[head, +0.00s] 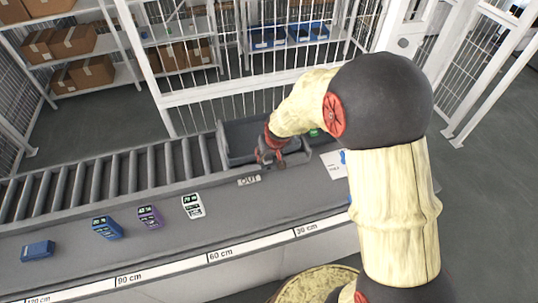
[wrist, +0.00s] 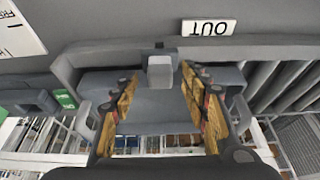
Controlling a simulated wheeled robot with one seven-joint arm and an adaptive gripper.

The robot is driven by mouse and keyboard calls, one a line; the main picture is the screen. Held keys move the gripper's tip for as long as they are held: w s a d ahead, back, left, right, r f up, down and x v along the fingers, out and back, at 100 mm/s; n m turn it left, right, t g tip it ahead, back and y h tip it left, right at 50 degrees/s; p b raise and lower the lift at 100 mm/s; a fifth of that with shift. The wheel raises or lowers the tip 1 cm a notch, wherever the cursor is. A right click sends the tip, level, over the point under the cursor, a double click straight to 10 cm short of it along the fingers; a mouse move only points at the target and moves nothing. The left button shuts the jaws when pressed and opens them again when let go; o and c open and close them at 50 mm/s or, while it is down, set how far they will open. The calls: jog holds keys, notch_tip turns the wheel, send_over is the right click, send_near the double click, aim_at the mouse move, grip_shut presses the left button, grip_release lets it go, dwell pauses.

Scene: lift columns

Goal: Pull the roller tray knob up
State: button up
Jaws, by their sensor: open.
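The grey roller tray (head: 236,133) sits at the right end of the roller conveyor in the head view. In the wrist view its grey wall (wrist: 97,83) fills the middle. A light grey block-like knob (wrist: 160,70) stands out from the tray's edge there. My gripper (wrist: 158,82) is open, with one finger on each side of the knob and visible space between. In the head view my gripper (head: 271,153) is at the tray's near side, and the knob is not clearly seen.
An OUT label (head: 249,180) lies on the counter before the tray. Several small devices, including a white one (head: 193,206) and a purple one (head: 150,217), stand to the left. Rollers (head: 120,172) run left of the tray. A wire fence (head: 240,93) stands behind.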

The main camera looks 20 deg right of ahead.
jog(key=v, duration=1.1)
jog(key=shift+s, duration=0.15)
jog(key=s+r+b, duration=0.1)
jog(key=s+r, duration=0.3)
jog(key=s, duration=0.4)
jog(key=s+r+b, duration=0.1)
jog(key=s+r, duration=0.3)
jog(key=s, duration=0.4)
jog(key=s+r+t+b, duration=0.1)
jog(key=s+r, duration=0.3)
jog(key=s, duration=0.4)
jog(key=shift+s+r+b, duration=0.2)
jog(key=shift+s+b, duration=0.1)
jog(key=shift+s, duration=0.05)
